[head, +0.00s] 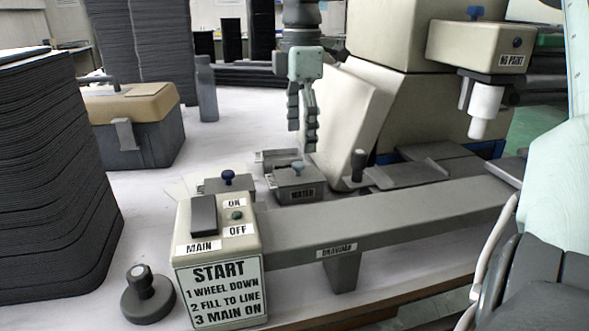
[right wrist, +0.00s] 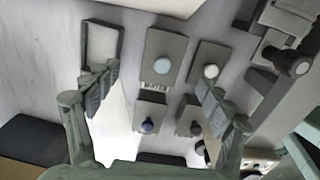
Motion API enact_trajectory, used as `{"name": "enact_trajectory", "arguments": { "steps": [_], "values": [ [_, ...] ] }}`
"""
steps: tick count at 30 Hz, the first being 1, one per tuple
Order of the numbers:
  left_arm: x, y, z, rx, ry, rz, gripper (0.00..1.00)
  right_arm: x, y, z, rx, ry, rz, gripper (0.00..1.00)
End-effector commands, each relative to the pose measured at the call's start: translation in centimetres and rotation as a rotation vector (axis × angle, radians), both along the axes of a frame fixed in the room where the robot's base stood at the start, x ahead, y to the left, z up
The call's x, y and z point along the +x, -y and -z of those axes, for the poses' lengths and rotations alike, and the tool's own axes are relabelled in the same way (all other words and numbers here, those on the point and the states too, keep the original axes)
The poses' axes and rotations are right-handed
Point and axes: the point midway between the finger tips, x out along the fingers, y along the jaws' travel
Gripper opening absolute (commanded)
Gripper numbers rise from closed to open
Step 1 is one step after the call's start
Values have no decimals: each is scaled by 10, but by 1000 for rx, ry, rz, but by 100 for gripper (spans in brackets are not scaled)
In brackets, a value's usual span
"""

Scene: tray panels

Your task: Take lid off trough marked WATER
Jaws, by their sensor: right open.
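The trough marked WATER (head: 295,184) is a small grey box in the middle of the head view, behind the long grey beam. A grey lid with a dark knob (head: 298,166) sits on it. My right gripper (head: 302,142) points down above and slightly behind it, apart from the knob. In the right wrist view its fingers (right wrist: 160,98) are spread wide with nothing between them touched. Below them are several grey lids with knobs: light blue (right wrist: 162,65), white (right wrist: 210,71), dark blue (right wrist: 147,125) and dark grey (right wrist: 194,128). I cannot tell which is the WATER lid there.
Another trough with a blue knob (head: 228,181) stands to the left. The box marked START (head: 217,235) and the beam (head: 400,218) lie in front. A beige machine (head: 400,105) stands close on the right. An open empty tray (right wrist: 102,45) shows in the wrist view.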

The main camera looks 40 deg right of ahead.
Motion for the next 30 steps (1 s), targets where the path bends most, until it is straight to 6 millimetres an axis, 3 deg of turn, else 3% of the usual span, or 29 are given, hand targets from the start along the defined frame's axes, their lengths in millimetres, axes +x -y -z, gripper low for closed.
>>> {"name": "enact_trajectory", "arguments": {
  "steps": [14, 23, 30],
  "values": [
    [2, 0, 9, -5, -4, 1, 92, 0, -7, 63, 3, -3, 2, 81],
    [2, 0, 10, -5, -4, 1, 92, 0, -6, 69, 1, 0, 2, 81],
    [2, 0, 10, -5, -4, 1, 92, 0, -6, 68, 1, 0, 2, 54]
  ]
}}
